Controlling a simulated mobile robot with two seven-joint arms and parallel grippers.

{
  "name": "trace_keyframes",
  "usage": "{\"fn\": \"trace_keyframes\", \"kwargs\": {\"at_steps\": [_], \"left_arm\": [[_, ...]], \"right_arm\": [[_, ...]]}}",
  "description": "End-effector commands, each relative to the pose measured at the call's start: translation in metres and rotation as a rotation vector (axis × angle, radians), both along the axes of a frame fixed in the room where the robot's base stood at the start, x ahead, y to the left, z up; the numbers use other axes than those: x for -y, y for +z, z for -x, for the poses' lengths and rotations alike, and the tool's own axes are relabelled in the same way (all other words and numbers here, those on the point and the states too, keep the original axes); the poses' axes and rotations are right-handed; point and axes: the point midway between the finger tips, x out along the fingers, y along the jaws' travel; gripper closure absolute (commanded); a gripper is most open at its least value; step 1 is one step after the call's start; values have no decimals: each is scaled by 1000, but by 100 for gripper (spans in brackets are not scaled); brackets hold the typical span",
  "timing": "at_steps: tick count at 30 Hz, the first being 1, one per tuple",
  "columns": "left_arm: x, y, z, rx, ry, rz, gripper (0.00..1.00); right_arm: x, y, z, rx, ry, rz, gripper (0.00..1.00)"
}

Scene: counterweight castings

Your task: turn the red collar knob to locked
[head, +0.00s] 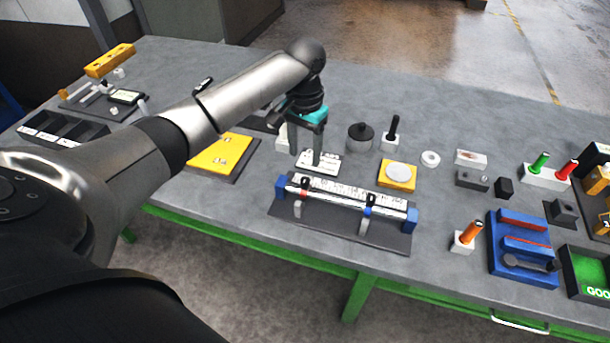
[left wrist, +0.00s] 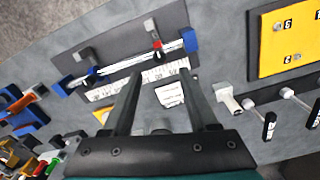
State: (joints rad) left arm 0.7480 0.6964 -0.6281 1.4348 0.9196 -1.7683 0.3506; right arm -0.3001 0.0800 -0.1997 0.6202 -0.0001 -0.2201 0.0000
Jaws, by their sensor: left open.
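A rail fixture with blue end blocks stands on a dark base plate (head: 340,228), and a white numbered scale runs along it. The red collar (head: 303,191) sits near the rail's left end with a black knob on it. A blue collar (head: 368,211) with a black knob sits farther right. My left gripper (head: 305,158) is open and empty, above and behind the rail, apart from the knob. The knob's lock marking is too small to read. My right gripper is out of view.
A white printed card (head: 319,164) lies under the left gripper. A yellow plate (head: 220,152) is to the left. A yellow block with a round disc (head: 398,174) and an orange-handled tool (head: 467,235) stand to the right. Bare table lies in front of the yellow plate.

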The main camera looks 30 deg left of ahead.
Motion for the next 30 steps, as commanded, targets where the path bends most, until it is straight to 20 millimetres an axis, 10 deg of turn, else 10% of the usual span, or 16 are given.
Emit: {"fn": "trace_keyframes", "kwargs": {"at_steps": [12, 25, 30], "left_arm": [[0, -75, 0, -1, -1, 0, 41], [0, -85, 0, 1, -2, 0, 41], [0, -84, 0, 1, -2, 0, 60]], "right_arm": [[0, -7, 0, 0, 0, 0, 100], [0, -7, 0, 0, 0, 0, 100], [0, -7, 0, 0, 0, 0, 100]]}}
